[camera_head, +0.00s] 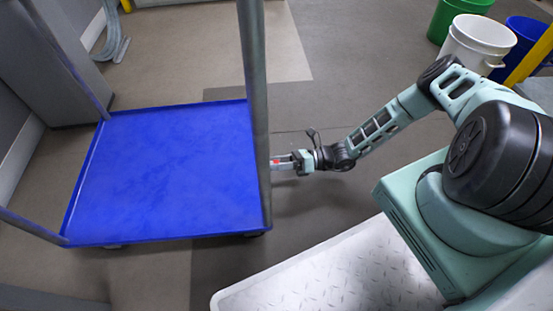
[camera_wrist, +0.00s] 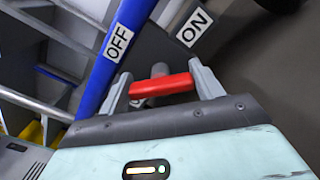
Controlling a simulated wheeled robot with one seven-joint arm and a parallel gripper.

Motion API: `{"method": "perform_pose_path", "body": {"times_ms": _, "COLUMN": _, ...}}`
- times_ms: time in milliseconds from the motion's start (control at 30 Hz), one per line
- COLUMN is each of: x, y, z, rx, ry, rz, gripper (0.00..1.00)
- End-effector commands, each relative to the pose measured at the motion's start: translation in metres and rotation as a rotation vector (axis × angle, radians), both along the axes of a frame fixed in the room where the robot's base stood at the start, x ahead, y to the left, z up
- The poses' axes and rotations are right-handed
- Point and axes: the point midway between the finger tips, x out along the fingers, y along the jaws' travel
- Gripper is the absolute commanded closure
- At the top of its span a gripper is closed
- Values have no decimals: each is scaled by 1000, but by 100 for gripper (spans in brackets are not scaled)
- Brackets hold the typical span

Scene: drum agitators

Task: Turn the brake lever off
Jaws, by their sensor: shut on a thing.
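The brake lever has a red handle (camera_wrist: 162,86) on a grey stem, seen in the wrist view. My gripper (camera_wrist: 163,88) has one finger at each end of the red handle and is shut on it. An OFF label (camera_wrist: 118,42) lies up and left of the handle on a blue bar, and an ON label (camera_wrist: 194,28) lies up and right on a dark surface. In the head view, my gripper (camera_head: 283,163) is at the right edge of the blue cart (camera_head: 170,237), beside a grey post. A small red part of the lever (camera_head: 275,162) shows there.
Grey upright posts (camera_head: 253,70) rise from the cart's corners. White (camera_head: 478,42), green (camera_head: 455,15) and blue (camera_head: 525,35) buckets stand at the upper right near a yellow post (camera_head: 530,58). The floor between cart and buckets is clear.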

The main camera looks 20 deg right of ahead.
Motion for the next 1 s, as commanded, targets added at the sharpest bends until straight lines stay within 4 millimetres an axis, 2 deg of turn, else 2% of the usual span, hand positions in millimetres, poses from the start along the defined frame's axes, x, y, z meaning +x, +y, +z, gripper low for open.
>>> {"method": "perform_pose_path", "body": {"times_ms": 600, "x": 1, "y": -1, "z": -2, "rx": 172, "ry": 541, "rz": 1, "gripper": 57}}
{"method": "perform_pose_path", "body": {"times_ms": 1000, "x": 1, "y": -1, "z": -3, "rx": 246, "ry": 765, "rz": -1, "gripper": 57}}
